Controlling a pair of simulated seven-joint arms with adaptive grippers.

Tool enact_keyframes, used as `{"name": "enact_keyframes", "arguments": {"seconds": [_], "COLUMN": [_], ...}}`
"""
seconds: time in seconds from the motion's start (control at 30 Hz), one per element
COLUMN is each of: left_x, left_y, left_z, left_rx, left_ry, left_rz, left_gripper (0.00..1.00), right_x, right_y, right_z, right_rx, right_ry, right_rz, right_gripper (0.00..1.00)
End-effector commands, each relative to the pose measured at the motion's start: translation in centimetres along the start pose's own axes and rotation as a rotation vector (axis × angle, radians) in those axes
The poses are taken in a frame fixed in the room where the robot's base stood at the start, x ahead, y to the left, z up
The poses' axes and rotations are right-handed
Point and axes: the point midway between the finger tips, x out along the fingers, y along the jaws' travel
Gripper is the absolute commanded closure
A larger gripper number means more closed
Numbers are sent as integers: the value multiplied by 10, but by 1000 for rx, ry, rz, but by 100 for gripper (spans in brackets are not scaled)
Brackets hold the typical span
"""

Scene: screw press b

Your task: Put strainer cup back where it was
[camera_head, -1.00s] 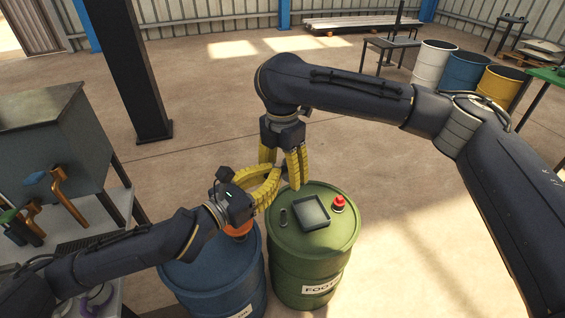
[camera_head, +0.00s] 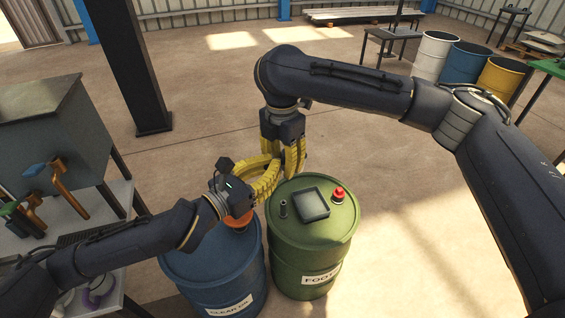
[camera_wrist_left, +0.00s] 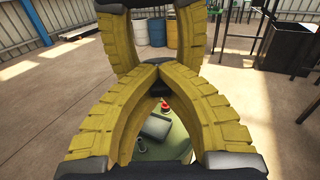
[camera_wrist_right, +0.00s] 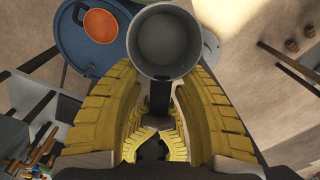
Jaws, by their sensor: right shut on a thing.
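In the right wrist view, the strainer cup (camera_wrist_right: 165,42) is a round grey metal cup with its open mouth facing the camera. My right gripper (camera_wrist_right: 155,115) is shut on its dark handle, and the cup projects ahead of the fingers. In the head view, my right gripper (camera_head: 283,160) hangs above the green drum's back edge; the cup is not discernible there. My left gripper (camera_head: 268,180) reaches over from the blue drum, close to the right fingers. In the left wrist view, the left fingertips (camera_wrist_left: 160,68) meet with no object visible between them.
The green drum (camera_head: 340,225) carries a shallow dark tray (camera_head: 312,205), a red-capped item (camera_head: 339,194) and a small dark cylinder (camera_head: 283,208). The blue drum (camera_head: 185,265) has an orange funnel-like piece (camera_head: 238,220) on top. A grey tank (camera_head: 50,120) stands left. Open floor lies right.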

Motion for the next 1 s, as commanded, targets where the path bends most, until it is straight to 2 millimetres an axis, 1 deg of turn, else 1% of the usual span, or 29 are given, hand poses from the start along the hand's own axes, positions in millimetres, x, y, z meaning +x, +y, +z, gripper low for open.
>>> {"name": "enact_keyframes", "arguments": {"seconds": [0.03, 0.07, 0.3, 0.53, 0.67, 0.77, 0.9, 1.0], "left_x": [0, 0, 0, 0, -7, -18, -35, -38], "left_y": [0, -1, 0, 0, 6, 15, 30, 43], "left_z": [1, 1, 0, 0, 1, 3, 3, -5], "left_rx": [0, 0, 0, 3, 44, 120, 277, 392], "left_ry": [-1, -2, -1, -2, -19, -49, -101, -136], "left_rz": [-1, -1, -1, 0, -1, -7, -18, -3], "left_gripper": [100, 97, 69, 69, 69, 69, 69, 69], "right_x": [0, 0, 0, 0, 0, 0, 0, 0], "right_y": [0, 0, 0, 0, 0, 0, 0, 0], "right_z": [0, 0, 0, -1, -1, 0, 0, 0], "right_rx": [0, 0, 0, -1, -1, -1, 0, 0], "right_ry": [0, 0, 0, 1, 1, 1, 0, 0], "right_rz": [0, 0, 0, 0, 0, 0, 0, 0], "right_gripper": [91, 91, 91, 91, 91, 91, 91, 91]}}
